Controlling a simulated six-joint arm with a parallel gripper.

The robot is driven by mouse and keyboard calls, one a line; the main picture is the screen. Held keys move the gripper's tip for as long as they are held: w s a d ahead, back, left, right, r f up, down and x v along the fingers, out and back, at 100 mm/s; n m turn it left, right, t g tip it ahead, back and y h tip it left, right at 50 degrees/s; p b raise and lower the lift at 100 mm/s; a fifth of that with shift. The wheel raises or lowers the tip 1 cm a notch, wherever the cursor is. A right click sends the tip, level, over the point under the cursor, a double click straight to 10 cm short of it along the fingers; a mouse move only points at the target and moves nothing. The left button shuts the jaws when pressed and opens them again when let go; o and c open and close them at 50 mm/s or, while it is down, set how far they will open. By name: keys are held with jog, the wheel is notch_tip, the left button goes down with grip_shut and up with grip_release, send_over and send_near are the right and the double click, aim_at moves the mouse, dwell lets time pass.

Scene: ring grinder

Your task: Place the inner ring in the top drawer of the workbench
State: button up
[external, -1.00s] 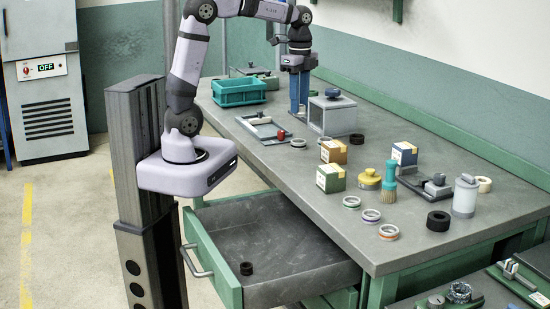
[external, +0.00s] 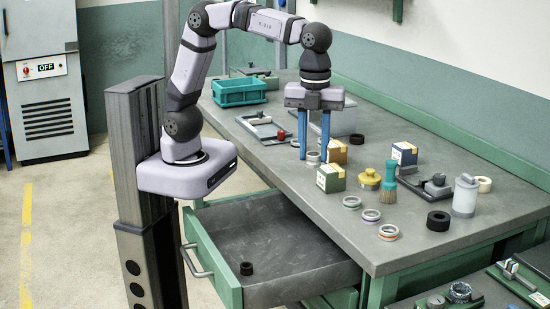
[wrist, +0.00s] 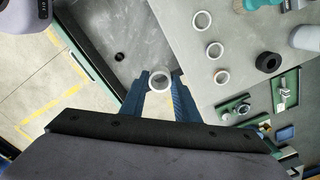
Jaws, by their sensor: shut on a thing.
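My gripper (external: 313,161) is shut on a pale, light grey ring (external: 313,156), taken as the inner ring. The ring is between the blue fingertips and shows clearly in the wrist view (wrist: 160,80). The top drawer (external: 290,237) is pulled open, below and in front of the bench top. A small black ring (external: 246,268) lies inside it, near the drawer's front.
Brown and green boxes (external: 331,179) stand close to the right of my gripper. Several rings (external: 371,215), a yellow pot (external: 369,179), a brush (external: 390,183) and a white bottle (external: 465,196) are farther right. A teal crate (external: 238,91) is at the back left. Most of the drawer floor is clear.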

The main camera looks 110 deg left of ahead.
jog(key=s+d+m, duration=0.1)
jog(key=d+m, duration=0.1)
jog(key=d, duration=0.3)
jog(key=shift+f+p, duration=0.7)
jog(key=shift+f, duration=13.65)
jog(key=shift+f, duration=0.1)
jog(key=o, duration=0.7)
jog(key=shift+f, duration=0.1)
jog(key=o, duration=0.4)
